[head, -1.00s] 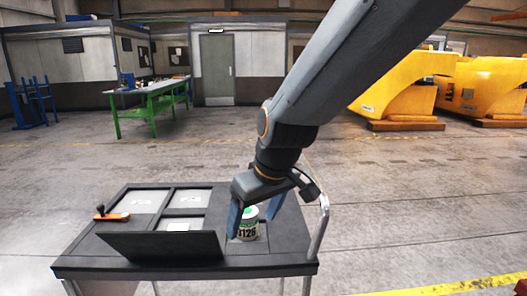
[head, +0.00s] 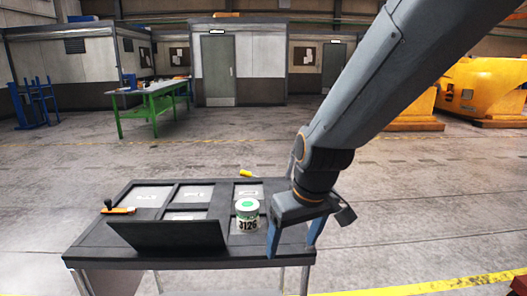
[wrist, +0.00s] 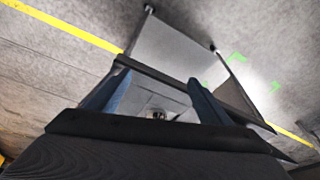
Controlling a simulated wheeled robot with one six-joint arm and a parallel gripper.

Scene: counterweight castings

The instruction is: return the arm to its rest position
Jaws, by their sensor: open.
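My gripper (head: 293,240) hangs over the right end of the dark cart in the head view, with its blue fingers apart and nothing between them. It also shows in the wrist view (wrist: 155,100), where the two fingers are spread. A white can with a green top and the marking 3126 (head: 247,217) stands upright on the cart, left of my gripper and apart from it. My arm reaches down from the upper right of the head view.
The cart (head: 85,255) has a raised dark panel (head: 165,240), pale marked recesses and an orange-handled tool (head: 118,210). A yellow object (head: 246,173) shows beyond its back edge. A green workbench (head: 153,97) and yellow castings (head: 485,88) stand far behind. The floor between is clear.

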